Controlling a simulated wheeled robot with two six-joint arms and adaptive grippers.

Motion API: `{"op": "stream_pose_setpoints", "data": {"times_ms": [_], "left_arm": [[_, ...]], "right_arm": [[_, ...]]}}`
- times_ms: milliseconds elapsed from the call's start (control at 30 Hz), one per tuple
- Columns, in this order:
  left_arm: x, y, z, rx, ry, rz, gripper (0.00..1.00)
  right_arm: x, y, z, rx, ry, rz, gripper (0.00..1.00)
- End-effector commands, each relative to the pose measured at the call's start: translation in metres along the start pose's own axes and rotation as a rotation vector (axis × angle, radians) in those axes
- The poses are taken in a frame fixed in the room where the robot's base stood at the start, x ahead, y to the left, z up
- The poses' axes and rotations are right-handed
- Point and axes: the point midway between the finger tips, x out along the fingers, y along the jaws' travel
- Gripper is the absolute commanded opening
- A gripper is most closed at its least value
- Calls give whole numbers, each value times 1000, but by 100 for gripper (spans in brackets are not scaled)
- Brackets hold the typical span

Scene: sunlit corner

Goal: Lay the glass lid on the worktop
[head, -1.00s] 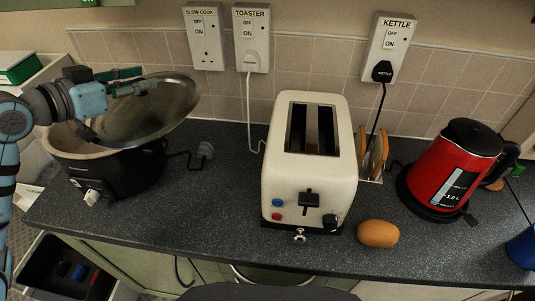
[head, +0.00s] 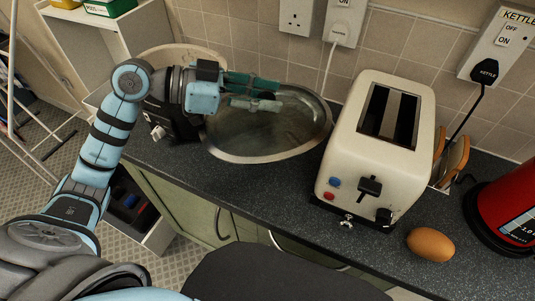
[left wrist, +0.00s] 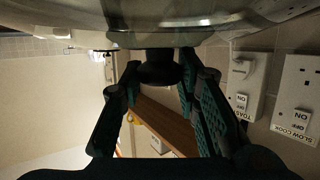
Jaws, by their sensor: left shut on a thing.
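The glass lid (head: 268,138), a clear disc with a metal rim, is over the dark worktop (head: 290,210) between the slow cooker and the toaster. I cannot tell whether its rim touches the worktop. My left gripper (head: 262,92) reaches in from the left and is shut on the lid's knob. In the left wrist view the dark knob (left wrist: 160,70) sits between the green finger pads, with the lid (left wrist: 190,22) across the top. The slow cooker (head: 166,112) is partly hidden behind my left arm and the lid. My right gripper is not in view.
The cream toaster (head: 345,150) stands close to the lid's right edge. An egg (head: 430,244) lies right of it, and a red kettle (head: 505,215) stands at the far right. The tiled wall (head: 255,50) is behind. A strip of worktop in front of the lid is clear.

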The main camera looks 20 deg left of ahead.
Motion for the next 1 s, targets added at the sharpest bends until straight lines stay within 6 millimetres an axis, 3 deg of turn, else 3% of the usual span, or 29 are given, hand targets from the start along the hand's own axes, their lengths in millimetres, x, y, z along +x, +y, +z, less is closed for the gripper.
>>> {"op": "stream_pose_setpoints", "data": {"times_ms": [400,633,800,1000], "left_arm": [[30,0,97,-4,1,-1,0],[38,0,124,-2,2,-1,0],[48,0,155,-3,2,-1,0],[49,0,160,1,1,-2,0]], "right_arm": [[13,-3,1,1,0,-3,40],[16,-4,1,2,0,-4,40],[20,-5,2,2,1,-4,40],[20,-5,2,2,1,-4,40]]}}
